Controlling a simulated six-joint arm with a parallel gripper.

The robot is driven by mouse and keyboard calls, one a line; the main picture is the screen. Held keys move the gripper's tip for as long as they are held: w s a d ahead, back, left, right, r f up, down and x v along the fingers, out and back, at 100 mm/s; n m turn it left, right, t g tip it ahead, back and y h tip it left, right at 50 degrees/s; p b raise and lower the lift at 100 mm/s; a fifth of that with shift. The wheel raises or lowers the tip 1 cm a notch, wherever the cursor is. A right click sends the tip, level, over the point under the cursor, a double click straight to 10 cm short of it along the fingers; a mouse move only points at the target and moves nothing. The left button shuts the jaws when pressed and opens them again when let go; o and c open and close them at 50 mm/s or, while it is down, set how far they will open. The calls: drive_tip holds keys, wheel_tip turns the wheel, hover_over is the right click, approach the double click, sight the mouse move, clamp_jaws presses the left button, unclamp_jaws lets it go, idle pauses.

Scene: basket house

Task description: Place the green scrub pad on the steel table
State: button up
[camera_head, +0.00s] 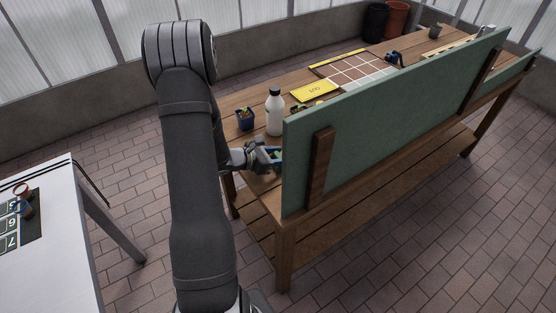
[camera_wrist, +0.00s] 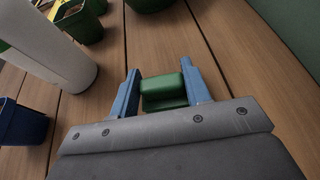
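The green scrub pad (camera_wrist: 163,92) is a small green block between the two blue fingers of my gripper (camera_wrist: 160,85) in the wrist view. Both fingers appear to touch its sides, so my gripper looks shut on it. I cannot tell whether the pad is clear of the wooden boards. In the head view my gripper (camera_head: 268,154) is low over the near left end of the wooden bench, partly hidden by the green panel. The steel table (camera_head: 62,255), with a pale top and grey leg, stands apart at the lower left.
A white bottle (camera_head: 274,114) and a small blue pot (camera_head: 244,120) stand beside my gripper on the bench (camera_head: 237,98). The upright green panel (camera_head: 390,110) runs along the bench's front. The steel table holds a dark numbered mat (camera_head: 32,235) with small items; its near part is bare.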

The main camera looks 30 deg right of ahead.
sight(278, 154)
drive_tip(key=shift+c, duration=0.6)
wheel_tip(278, 154, up, 10)
drive_tip(key=w+a+r+n+t+y, duration=0.1)
drive_tip(key=w+a+n+t+y, duration=0.2)
drive_tip(key=w+a+n+t, duration=0.65)
drive_tip(key=w+a+r+n+t+y, duration=0.2)
drive_tip(key=w+a, duration=0.5)
drive_tip(key=a, duration=0.8)
drive_tip(key=w+a+n+t+y, duration=0.1)
drive_tip(key=a+n+y, duration=0.3)
drive_tip(key=a, duration=0.8)
drive_tip(key=shift+w+a+t, duration=0.15)
drive_tip(key=shift+a+t, duration=0.2)
drive_tip(key=shift+t, duration=0.3)
drive_tip(key=shift+f, duration=0.1)
